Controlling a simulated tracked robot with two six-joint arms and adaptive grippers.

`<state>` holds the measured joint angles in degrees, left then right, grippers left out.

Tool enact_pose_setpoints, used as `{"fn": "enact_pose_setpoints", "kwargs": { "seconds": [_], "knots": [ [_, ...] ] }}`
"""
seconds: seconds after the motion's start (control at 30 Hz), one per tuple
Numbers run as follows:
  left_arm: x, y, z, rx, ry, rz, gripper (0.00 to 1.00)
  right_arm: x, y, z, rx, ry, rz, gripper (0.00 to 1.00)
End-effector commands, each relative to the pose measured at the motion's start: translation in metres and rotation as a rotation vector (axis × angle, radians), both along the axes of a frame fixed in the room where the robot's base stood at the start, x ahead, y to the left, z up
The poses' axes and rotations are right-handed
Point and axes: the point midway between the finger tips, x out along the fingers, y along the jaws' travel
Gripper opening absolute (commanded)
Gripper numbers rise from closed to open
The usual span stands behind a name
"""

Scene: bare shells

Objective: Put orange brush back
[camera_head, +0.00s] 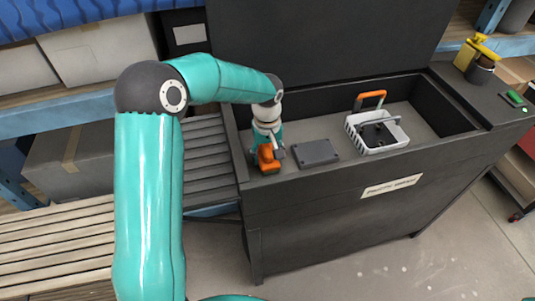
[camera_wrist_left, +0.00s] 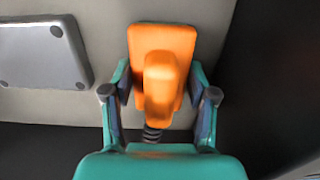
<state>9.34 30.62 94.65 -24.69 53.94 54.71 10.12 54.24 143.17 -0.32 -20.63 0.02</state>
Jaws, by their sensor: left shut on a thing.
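The orange brush (camera_head: 268,160) is inside the dark open bin at its left end. My left gripper (camera_head: 267,147) is shut on it from above. In the left wrist view the orange brush (camera_wrist_left: 160,75) sits between the two fingers of my left gripper (camera_wrist_left: 158,105), against the pale bin floor. I cannot tell whether the brush touches the floor. My right gripper is in neither view.
A dark grey flat plate (camera_head: 317,153) lies right of the brush; it also shows in the wrist view (camera_wrist_left: 42,50). A white basket (camera_head: 376,143) with an orange handle stands further right. The bin's front wall (camera_head: 340,178) is close to the gripper. A yellow item (camera_head: 476,52) and green item (camera_head: 514,97) sit on the right ledge.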

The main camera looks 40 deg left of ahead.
Motion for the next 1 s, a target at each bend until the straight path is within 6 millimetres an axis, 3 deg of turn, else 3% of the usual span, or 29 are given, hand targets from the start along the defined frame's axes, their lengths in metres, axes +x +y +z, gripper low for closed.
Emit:
{"fn": "enact_pose_setpoints", "kwargs": {
  "seconds": [0.33,0.37,0.53,0.77,0.87,1.0],
  "knots": [
    [0.0003,0.0000,0.0000,0.000,-0.001,0.000,0.20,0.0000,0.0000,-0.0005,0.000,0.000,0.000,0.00],
    [0.0003,0.0000,0.0000,0.000,-0.001,0.000,0.59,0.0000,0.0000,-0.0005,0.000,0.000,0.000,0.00],
    [0.0003,-0.0001,0.0000,0.000,-0.001,0.000,0.87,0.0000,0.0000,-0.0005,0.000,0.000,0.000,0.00],
    [0.0002,-0.0001,-0.0002,0.000,0.000,0.000,0.87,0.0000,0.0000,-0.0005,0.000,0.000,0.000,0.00],
    [0.0001,-0.0002,-0.0005,0.000,0.000,0.000,1.00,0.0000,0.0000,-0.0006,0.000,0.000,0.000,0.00],
    [0.0001,-0.0002,-0.0005,0.000,0.000,0.000,1.00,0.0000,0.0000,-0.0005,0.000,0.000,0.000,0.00]
  ]
}}
